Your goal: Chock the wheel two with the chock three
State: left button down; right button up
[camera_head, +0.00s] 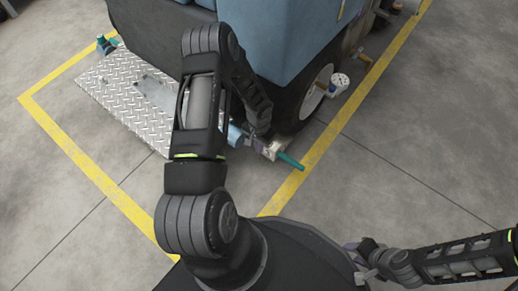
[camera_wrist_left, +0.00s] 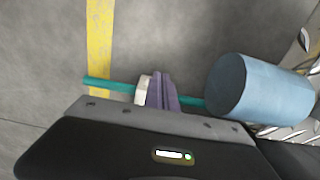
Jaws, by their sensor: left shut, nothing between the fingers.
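My left gripper (camera_head: 262,146) is low beside the machine's near wheel (camera_head: 300,104), with its purple fingers shut and empty; they also show in the left wrist view (camera_wrist_left: 162,90). A teal rod (camera_head: 290,161) with a pale block (camera_head: 271,150) lies at the fingertips; in the left wrist view the rod (camera_wrist_left: 108,84) runs across behind the fingers. Whether they touch is unclear. I cannot tell which thing is chock three, or which wheel is number two. My right gripper (camera_head: 358,263) is open and empty at the lower right.
A blue cylinder (camera_wrist_left: 255,88) is close right of the left fingers in the wrist view. A diamond-plate step (camera_head: 130,85) and the blue machine body (camera_head: 275,40) stand nearby. A gauge (camera_head: 339,82) sticks out by the wheel. The floor right of the yellow line (camera_head: 335,120) is clear.

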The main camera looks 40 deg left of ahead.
pick_arm(q)
jog(key=c, duration=1.9)
grip_release()
jog(key=shift+d, duration=0.45)
jog(key=o, duration=0.4)
jog(key=s+d+h, duration=0.1)
jog(key=d+h, duration=0.1)
jog(key=d, duration=0.7)
jog(key=shift+d+r+t, duration=0.15)
jog(key=shift+r+t, duration=0.05)
jog(key=shift+t, duration=0.1)
jog(key=s+d+r+n, duration=0.1)
jog(key=s+d+r, duration=0.1)
jog(key=s+d, duration=0.4)
jog(key=s+d+r+n+t+h, duration=0.1)
jog(key=s+d+r, duration=0.2)
jog(key=d, duration=0.9)
jog(key=s, duration=0.3)
jog(key=shift+d+h, duration=0.25)
jog(key=shift+h, duration=0.05)
jog(key=shift+s+r, duration=0.1)
